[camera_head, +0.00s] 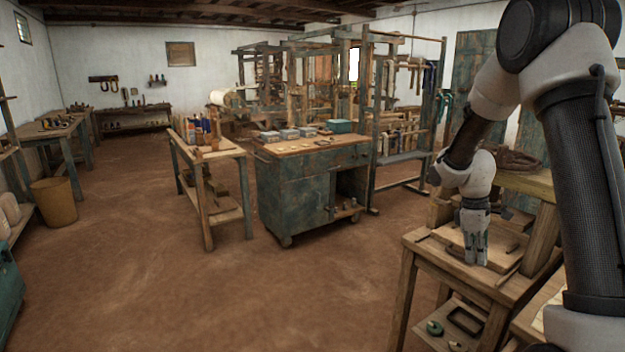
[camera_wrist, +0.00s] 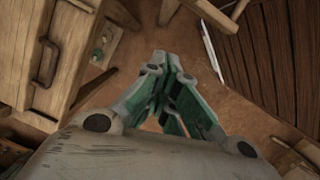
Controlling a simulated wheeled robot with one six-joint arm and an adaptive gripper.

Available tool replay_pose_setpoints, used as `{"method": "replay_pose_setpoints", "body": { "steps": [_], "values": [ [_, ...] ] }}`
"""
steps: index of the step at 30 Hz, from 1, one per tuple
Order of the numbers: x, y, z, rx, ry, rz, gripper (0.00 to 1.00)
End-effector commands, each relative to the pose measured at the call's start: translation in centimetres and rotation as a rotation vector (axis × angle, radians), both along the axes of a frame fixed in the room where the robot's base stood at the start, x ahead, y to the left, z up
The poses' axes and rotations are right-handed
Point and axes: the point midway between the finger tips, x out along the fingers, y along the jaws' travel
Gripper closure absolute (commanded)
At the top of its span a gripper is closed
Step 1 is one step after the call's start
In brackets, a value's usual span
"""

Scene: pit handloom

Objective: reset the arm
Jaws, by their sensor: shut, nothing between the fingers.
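My arm comes down along the right side of the head view and bends over a wooden workbench (camera_head: 505,290). My gripper (camera_head: 475,260) hangs at its end, pointing down in front of or over this bench. In the wrist view my gripper (camera_wrist: 167,62) shows green inner pads with the fingertips together. It is shut and holds nothing. Below the fingers the wrist view shows brown floor (camera_wrist: 140,60) between pieces of wooden furniture. I cannot tell how far the fingertips are from the bench.
A green cabinet on wheels (camera_head: 310,195) and a wooden side table (camera_head: 204,152) stand mid-room, with the loom frame (camera_head: 372,110) behind. A bin (camera_head: 54,203) is at left. Open floor (camera_head: 150,270) lies left of the workbench. A drawer front with a handle (camera_wrist: 44,62) shows in the wrist view.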

Motion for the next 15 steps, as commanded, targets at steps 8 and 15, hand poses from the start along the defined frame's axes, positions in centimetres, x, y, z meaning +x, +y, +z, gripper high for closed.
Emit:
{"method": "replay_pose_setpoints", "body": {
  "steps": [8, 15],
  "values": [
    [-11.4, 3.2, 10.2, 0.021, -0.119, -0.557, 1.0],
    [-20.6, 5.7, 15.6, 0.109, -0.249, -0.815, 1.0]
  ]
}}
